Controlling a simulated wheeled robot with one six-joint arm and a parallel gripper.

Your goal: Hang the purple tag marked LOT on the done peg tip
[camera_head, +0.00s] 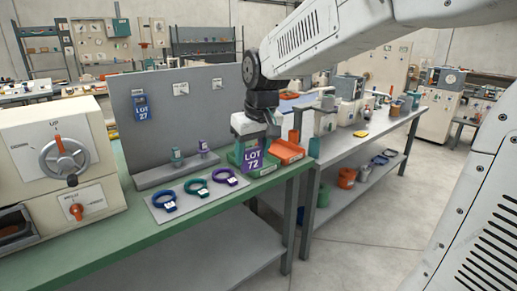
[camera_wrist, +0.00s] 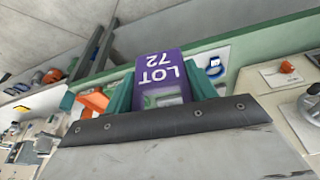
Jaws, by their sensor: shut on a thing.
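The purple tag (camera_head: 253,160) reads LOT 72 and hangs below my gripper (camera_head: 255,143) near the right end of the green bench. In the wrist view the purple tag (camera_wrist: 160,72) sits between the two teal fingers of my gripper (camera_wrist: 162,92), which is shut on it. A grey back panel (camera_head: 190,118) carries a blue tag (camera_head: 141,107) reading LOT 27 at its left. Two small white labels (camera_head: 180,88) (camera_head: 217,84) are on the panel to the right of it. Their print is too small to read, and I cannot make out which peg is the done peg.
A white mat (camera_head: 160,212) holds blue, teal and purple rings. A cream machine (camera_head: 30,137) stands left.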

